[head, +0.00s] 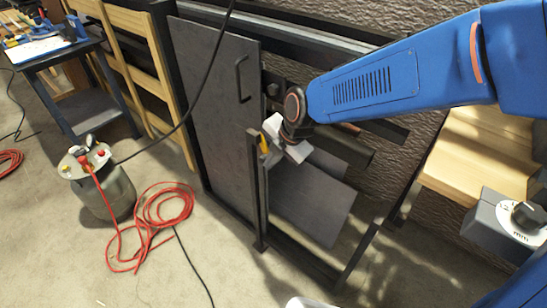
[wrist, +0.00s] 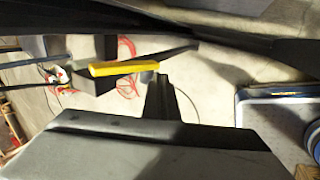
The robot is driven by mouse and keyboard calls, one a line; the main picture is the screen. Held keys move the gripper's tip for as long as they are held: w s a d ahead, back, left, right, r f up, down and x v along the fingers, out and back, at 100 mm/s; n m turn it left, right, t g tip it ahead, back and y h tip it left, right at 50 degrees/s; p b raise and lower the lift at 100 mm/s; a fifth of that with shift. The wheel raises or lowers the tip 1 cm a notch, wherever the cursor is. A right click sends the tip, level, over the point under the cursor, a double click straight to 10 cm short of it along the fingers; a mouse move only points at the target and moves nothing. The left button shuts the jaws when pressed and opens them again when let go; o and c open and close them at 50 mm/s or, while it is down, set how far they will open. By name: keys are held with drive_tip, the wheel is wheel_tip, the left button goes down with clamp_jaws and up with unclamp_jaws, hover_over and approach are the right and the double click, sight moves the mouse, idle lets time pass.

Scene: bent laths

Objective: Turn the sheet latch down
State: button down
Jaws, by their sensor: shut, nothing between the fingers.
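The sheet latch shows as a small yellow handle (head: 264,144) at the top of a dark post (head: 258,190), beside the free edge of the grey sheet door (head: 215,105). In the wrist view the yellow handle (wrist: 122,68) is a bar lying almost level across the picture, by a dark block. My gripper (head: 275,138) is shut and empty, right at the latch. Its light grey body partly covers the latch in the head view. I cannot tell whether the fingers touch the handle. A light grey plate (wrist: 140,155) fills the bottom of the wrist view.
The door has a dark pull handle (head: 243,78). Dark rails and a tilted grey panel (head: 312,207) lie below and right of my gripper. A metal pot (head: 103,185) and a red hose (head: 160,212) are on the floor at left. The floor before the frame is mostly open.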

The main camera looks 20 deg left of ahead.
drive_tip(key=shift+w+a+f, duration=0.25)
drive_tip(key=shift+a+f, duration=0.35)
drive_tip(key=shift+f, duration=0.05)
drive_tip(key=shift+r, duration=0.1)
idle(1.2)
drive_tip(key=shift+w+a+r, duration=0.15)
drive_tip(key=shift+r, duration=0.85)
drive_tip(key=d+v, duration=0.1)
drive_tip(key=v, duration=1.5)
drive_tip(key=shift+s, duration=0.35)
drive_tip(key=shift+d, duration=0.1)
wheel_tip(320, 180, up, 8)
drive_tip(key=w+a+g+h, duration=0.1)
drive_tip(key=a+h, duration=0.1)
drive_tip(key=h, duration=0.1)
drive_tip(key=shift+a, duration=0.25)
drive_tip(key=shift+f, duration=0.2)
